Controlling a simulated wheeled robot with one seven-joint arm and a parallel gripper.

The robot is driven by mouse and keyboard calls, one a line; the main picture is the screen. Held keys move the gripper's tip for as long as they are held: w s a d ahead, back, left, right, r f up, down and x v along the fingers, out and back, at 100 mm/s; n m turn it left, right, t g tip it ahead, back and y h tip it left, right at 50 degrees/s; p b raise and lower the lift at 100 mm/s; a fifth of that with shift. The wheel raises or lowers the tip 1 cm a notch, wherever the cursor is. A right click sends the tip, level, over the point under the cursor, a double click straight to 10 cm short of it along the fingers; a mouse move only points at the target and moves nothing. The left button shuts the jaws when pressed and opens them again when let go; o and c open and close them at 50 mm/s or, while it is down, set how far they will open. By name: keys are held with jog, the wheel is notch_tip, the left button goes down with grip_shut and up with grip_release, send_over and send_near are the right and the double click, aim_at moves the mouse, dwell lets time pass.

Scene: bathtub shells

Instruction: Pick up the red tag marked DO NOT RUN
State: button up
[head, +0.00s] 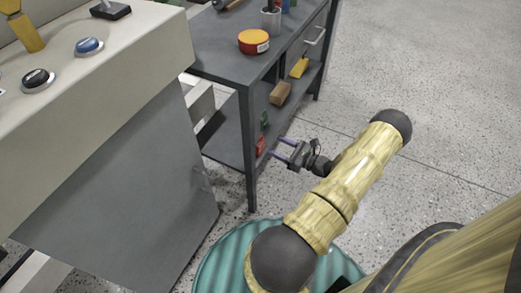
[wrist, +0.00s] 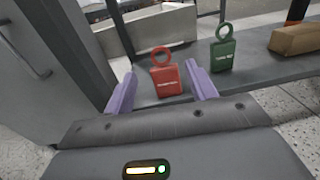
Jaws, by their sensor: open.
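The red tag (wrist: 166,82), with a ring at its top, stands on the lower shelf (wrist: 265,74) of a dark grey workbench. White lettering on it is too small to read. In the head view the red tag (head: 260,145) shows at the shelf's near end. My gripper (wrist: 160,90) is open and empty, its two purple fingers apart, with the tag seen between and beyond their tips. In the head view my gripper (head: 274,148) points left at the tag from beside the bench. I cannot tell whether the fingers reach past its near face.
A green tag (wrist: 223,54) stands just right of the red one, with a brown block (wrist: 295,39) further right. A yellow object (head: 299,68) lies further along the shelf. A bench leg (head: 248,150) stands close by. The floor (head: 440,90) to the right is clear.

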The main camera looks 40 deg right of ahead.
aim_at(259, 139)
jog(key=b+x, duration=0.1)
jog(key=x, duration=0.4)
jog(key=shift+w, duration=0.1)
jog(key=b+x, duration=0.3)
jog(key=shift+w+a+f, duration=0.15)
jog(key=shift+w+f, duration=0.05)
jog(key=shift+w, duration=0.05)
jog(key=shift+w+a+r+b, duration=0.15)
jog(key=shift+w+r+b, duration=0.15)
jog(key=shift+w, duration=0.25)
jog(key=shift+w, duration=0.1)
grip_shut()
